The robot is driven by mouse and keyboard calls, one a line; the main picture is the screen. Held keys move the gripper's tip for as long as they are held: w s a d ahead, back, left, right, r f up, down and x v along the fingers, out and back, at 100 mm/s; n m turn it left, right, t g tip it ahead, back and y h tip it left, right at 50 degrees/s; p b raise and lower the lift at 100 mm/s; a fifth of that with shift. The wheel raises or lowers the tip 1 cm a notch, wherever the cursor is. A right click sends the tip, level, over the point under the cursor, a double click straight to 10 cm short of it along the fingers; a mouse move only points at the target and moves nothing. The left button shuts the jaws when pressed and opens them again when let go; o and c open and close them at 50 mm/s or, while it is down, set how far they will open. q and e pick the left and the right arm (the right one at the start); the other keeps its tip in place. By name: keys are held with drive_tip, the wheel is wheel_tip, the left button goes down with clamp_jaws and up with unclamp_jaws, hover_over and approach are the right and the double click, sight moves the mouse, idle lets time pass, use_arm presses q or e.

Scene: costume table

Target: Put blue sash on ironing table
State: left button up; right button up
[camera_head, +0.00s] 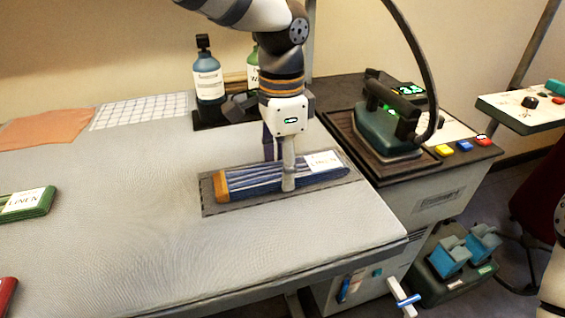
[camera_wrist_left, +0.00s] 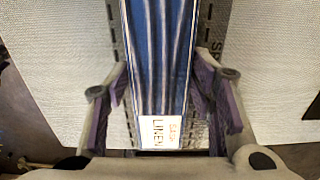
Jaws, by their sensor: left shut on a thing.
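The blue sash (camera_head: 255,181) is a flat folded bundle with pale stripes, an orange-brown left end and a white label. It is on or just above a dark grey marked mat (camera_head: 222,206) on the ironing table (camera_head: 130,230); I cannot tell if there is a gap. My left gripper (camera_head: 279,172) points down over the sash, with one finger on its near side and one on its far side, shut on it. In the left wrist view the sash (camera_wrist_left: 157,60) runs between the two fingers, its "LINEN" label near the palm. My right gripper is not in view.
A green folded bundle (camera_head: 27,204) and a red item (camera_head: 7,291) lie at the left. Orange cloth (camera_head: 45,132) and checked cloth (camera_head: 140,111) lie at the back. Bottles (camera_head: 208,78) stand behind my gripper. An iron (camera_head: 388,130) stands at right. The table's middle is clear.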

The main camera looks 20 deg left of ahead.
use_arm(q)
drive_tip(key=shift+f, duration=0.1)
drive_tip(key=shift+f, duration=0.1)
drive_tip(key=o, duration=1.2)
drive_tip(key=shift+c, duration=0.2)
wheel_tip(320, 180, up, 12)
